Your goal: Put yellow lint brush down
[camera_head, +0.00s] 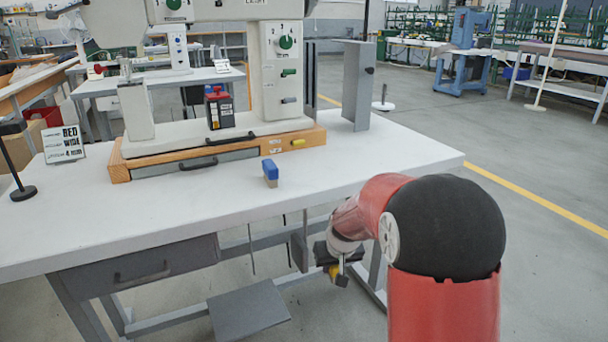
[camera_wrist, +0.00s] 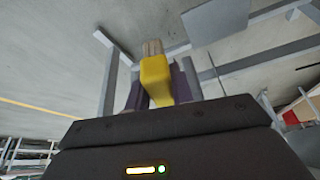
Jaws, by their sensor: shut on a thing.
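The yellow lint brush (camera_wrist: 156,80) is between the dark fingers of my gripper (camera_wrist: 160,98) in the wrist view. Its yellow handle lies near the palm and its tan end points away. In the head view my gripper (camera_head: 338,272) hangs low, beyond the front edge of the white table (camera_head: 380,155) and below its top. Only a small yellow bit of the brush shows there. My gripper is shut on the brush, which is held in the air.
A blue-topped block (camera_head: 270,172) stands on the table, near the wooden base (camera_head: 120,165) of the eyelet press (camera_head: 275,70). A dark box with a red top (camera_head: 218,108) stands on the press base. A sign (camera_head: 64,144) stands at left.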

